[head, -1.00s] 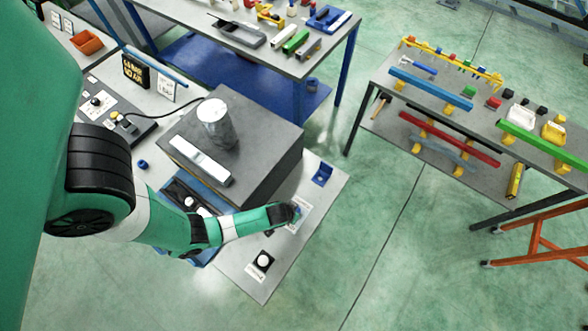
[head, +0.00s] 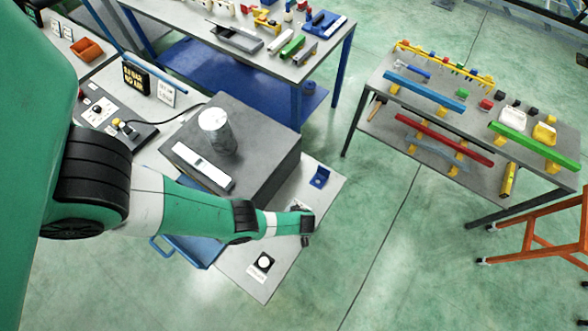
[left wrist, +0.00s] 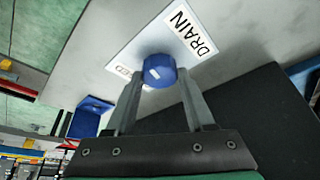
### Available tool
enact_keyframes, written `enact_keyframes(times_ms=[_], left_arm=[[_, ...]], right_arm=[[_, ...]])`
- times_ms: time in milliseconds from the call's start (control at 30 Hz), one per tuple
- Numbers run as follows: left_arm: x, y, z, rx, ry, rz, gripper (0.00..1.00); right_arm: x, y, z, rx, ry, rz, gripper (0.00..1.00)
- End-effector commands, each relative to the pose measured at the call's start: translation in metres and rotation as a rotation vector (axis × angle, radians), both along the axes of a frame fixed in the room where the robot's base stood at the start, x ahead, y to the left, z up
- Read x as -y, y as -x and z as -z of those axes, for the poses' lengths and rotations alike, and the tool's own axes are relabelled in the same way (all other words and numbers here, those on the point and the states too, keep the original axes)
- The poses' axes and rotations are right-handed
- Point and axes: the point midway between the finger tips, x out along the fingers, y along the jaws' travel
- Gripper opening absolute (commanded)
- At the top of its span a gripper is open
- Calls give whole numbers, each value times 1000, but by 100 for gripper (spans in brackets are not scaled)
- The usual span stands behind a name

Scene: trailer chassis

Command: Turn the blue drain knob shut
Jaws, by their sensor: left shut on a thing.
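The blue drain knob (left wrist: 160,71) stands on a white plate (left wrist: 205,30) marked DRAIN, seen in the left wrist view. My left gripper (left wrist: 158,84) has one finger on each side of the knob and is shut on it. A small pale mark shows on the knob's face. In the head view my left gripper (head: 306,238) is at the right part of the grey bench, and it hides the knob there. My right gripper is not in view.
A large dark grey block (head: 255,155) with a metal cylinder (head: 215,130) stands just behind my left arm. A blue bracket (head: 319,177) sits near the bench's right edge. A round white button (head: 264,262) lies in front of the gripper. Open floor lies to the right.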

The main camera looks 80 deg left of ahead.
Motion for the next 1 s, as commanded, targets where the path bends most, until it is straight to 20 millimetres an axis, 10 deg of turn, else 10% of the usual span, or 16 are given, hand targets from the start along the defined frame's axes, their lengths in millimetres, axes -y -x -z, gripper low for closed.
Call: enact_keyframes(times_ms=[1000], left_arm=[[-1,-4,0,5,2,-567,0]], right_arm=[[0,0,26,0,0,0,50]])
